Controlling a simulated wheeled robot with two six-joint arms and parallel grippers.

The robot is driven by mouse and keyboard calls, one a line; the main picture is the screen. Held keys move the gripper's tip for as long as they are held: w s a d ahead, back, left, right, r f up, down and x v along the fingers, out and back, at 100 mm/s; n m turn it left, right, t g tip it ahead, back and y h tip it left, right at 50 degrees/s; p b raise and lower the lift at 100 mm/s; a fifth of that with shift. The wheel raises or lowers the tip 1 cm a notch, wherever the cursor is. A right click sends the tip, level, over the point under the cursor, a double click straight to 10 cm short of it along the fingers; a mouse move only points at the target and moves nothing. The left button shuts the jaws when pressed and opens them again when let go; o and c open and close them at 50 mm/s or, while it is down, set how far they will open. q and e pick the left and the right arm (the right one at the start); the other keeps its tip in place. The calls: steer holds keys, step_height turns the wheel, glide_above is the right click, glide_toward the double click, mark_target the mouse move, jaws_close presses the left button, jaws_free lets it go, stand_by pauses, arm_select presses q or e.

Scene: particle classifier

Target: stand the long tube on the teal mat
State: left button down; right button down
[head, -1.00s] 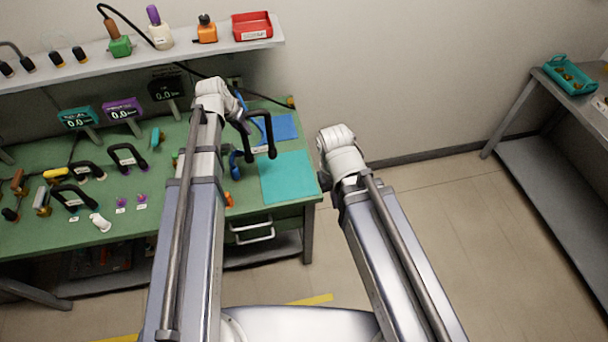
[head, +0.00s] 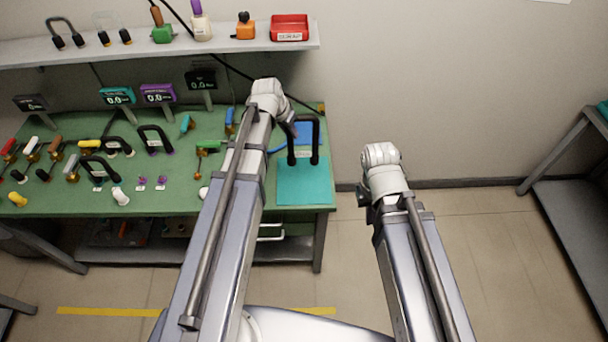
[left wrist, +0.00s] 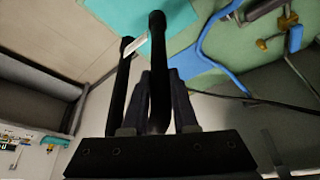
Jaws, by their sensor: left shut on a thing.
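My left gripper (head: 292,130) is shut on a black U-shaped tube (head: 316,138) with a white label. The tube is upright, bend up and both ends down. In the head view its ends overlap the back edge of the teal mat (head: 302,185); I cannot tell how high they are above it. In the left wrist view the black tube (left wrist: 158,60) runs out from between the dark fingers (left wrist: 162,105), and part of the teal mat (left wrist: 170,15) shows beyond. My right arm's wrist is off the bench to the right; its fingertips are hidden.
A blue mat (head: 290,137) lies behind the teal mat. Other black U-shaped tubes (head: 155,139) and small parts crowd the green bench (head: 60,205) to the left. A shelf above holds a red bin (head: 290,27). The teal mat's visible surface is bare.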

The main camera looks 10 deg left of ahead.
mark_target(289, 149)
arm_select(q)
step_height(289, 149, down, 10)
steer(key=b, duration=1)
steer(key=shift+r, duration=0.2)
steer(key=shift+f, duration=0.1)
steer(key=shift+f+b, duration=0.15)
steer(key=shift+b, duration=0.3)
steer(key=c, duration=0.7)
jaws_free()
